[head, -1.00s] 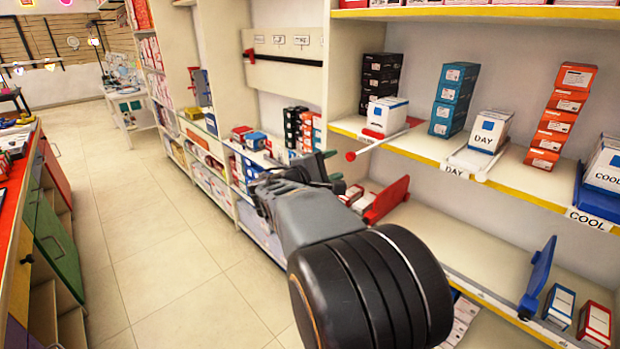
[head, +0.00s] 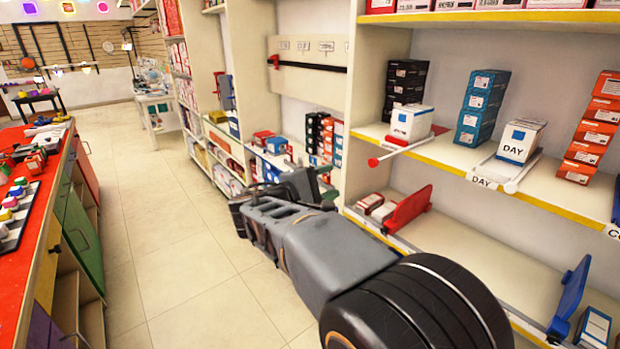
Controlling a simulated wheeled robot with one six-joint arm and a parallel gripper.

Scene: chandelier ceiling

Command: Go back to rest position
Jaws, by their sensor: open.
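My gripper (head: 285,190) shows at the far end of my grey arm, in the middle of the head view. It points away from me, over the aisle floor beside the shelves. Nothing shows in its jaws, though the fingers are partly hidden by the arm's wrist. The arm comes in from the bottom right and covers part of the lower shelf. It appears clear of the shelf goods.
Shelves on the right hold a white box (head: 411,122), teal boxes (head: 482,107), a DAY box (head: 521,141) and orange boxes (head: 592,135). A red divider (head: 408,208) stands on the lower shelf. A red-topped counter (head: 38,215) is at left. The tiled aisle (head: 165,220) between is clear.

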